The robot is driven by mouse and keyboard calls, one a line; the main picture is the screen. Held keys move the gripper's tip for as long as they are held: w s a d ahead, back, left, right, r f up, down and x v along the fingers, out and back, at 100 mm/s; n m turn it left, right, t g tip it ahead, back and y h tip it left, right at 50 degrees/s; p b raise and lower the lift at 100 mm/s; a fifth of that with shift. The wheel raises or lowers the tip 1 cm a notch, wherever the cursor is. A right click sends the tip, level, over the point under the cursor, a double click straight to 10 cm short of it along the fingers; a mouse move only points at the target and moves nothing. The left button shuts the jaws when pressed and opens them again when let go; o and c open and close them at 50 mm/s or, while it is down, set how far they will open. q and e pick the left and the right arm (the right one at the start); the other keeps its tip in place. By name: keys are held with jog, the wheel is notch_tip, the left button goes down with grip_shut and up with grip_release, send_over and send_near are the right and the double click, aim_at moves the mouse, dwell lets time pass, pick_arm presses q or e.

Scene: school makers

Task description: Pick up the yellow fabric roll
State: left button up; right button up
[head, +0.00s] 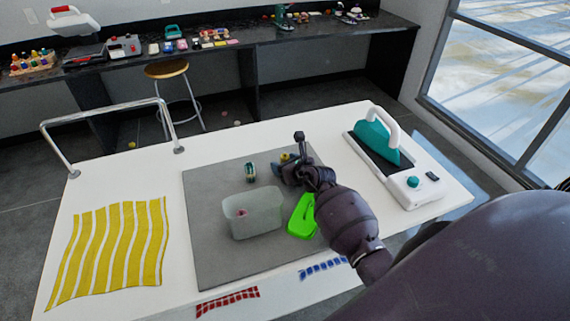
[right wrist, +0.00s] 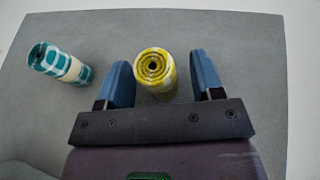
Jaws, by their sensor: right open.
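The yellow fabric roll (right wrist: 155,72) shows in the right wrist view with its spiral end toward the camera. It lies between the two blue fingers of my right gripper (right wrist: 167,80), closer to the left finger, with a clear gap to the right one. The gripper is open. In the head view my right gripper (head: 291,172) hangs over the grey mat (head: 215,190), and only a bit of the yellow roll (head: 285,157) shows beside it. My left gripper is not in view.
A teal and white roll (right wrist: 60,63) lies left of the gripper. A translucent bin (head: 255,220) and a green tool (head: 302,217) stand close by on the mat.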

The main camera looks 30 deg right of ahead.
jog(key=shift+c, duration=0.2)
jog(key=c, duration=0.9)
jog(key=shift+r, duration=0.1)
jog(key=shift+c, duration=0.2)
